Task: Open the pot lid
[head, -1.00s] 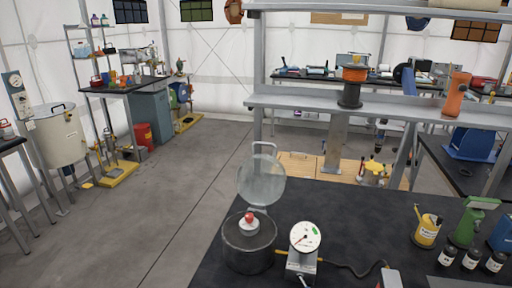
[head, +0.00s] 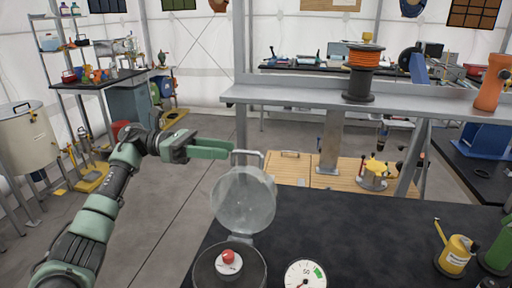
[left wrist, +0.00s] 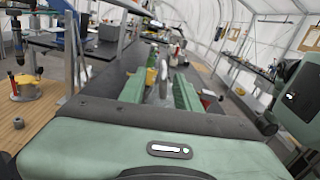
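The pot (head: 202,270) is a dark round vessel on the black table. Its round translucent lid (head: 243,203) stands tilted up at the pot's far side, with a metal handle (head: 247,154) at its top. A white piece with a red knob (head: 228,258) shows in the pot's mouth. My left gripper (head: 232,148) is level with the handle, its fingertips close to its left side. In the left wrist view, its two green fingers (left wrist: 160,92) are apart, with the grey handle (left wrist: 163,78) in line between them. I cannot tell whether they touch. My right gripper is not in view.
A round gauge (head: 305,274) stands right of the pot. A grey shelf (head: 300,95) with an orange spool (head: 360,72) spans behind the table. A yellow oil can (head: 455,255) stands at the right. The tabletop between gauge and can is clear.

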